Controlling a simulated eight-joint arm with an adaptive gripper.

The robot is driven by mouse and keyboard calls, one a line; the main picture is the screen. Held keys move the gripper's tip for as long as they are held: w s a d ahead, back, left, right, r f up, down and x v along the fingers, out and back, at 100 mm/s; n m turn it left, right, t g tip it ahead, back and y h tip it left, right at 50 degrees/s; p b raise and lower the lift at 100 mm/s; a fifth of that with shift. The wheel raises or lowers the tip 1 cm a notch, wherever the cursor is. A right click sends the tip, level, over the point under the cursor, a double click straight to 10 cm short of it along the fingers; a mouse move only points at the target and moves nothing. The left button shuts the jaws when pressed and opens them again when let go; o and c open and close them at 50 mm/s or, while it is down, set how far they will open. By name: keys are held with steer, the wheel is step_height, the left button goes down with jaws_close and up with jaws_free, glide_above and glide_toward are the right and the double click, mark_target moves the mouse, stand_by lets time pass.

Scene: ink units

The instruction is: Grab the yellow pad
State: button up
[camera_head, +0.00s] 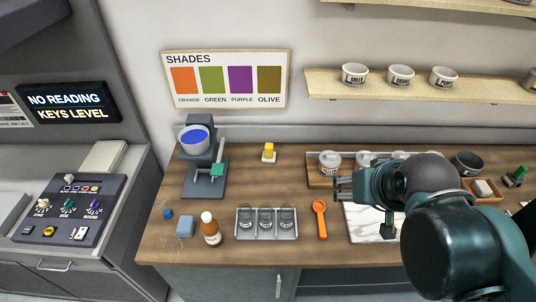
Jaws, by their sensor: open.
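A small yellow block (269,148), the only yellow pad-like thing I see on the bench, sits on a small white base near the back of the wooden bench (190,255). My gripper (341,187) is open and points left, in front of the tray of tubs at the right. It is to the right of and nearer than the yellow block, clearly apart from it. Nothing shows between its fingers. My arm hides part of the right side of the bench.
In front are a brown bottle (210,230), a rack of glass jars (266,223) and an orange spoon (320,218). A white marbled slab (366,224) lies under my arm. Bench between block and rack is clear.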

steer(key=shift+c, duration=1.1)
steer(key=shift+w+r, duration=0.1)
steer(key=m+g, duration=0.7)
steer(key=m, duration=1.2)
glide_above(269, 145)
steer(key=f, duration=2.2)
steer(key=shift+d+f+b, duration=0.2)
steer(key=shift+d+b, duration=0.05)
steer(key=shift+b, duration=0.1)
steer(key=shift+w+a+f, duration=0.1)
steer(key=shift+a+f, duration=0.05)
steer(key=shift+f, duration=0.3)
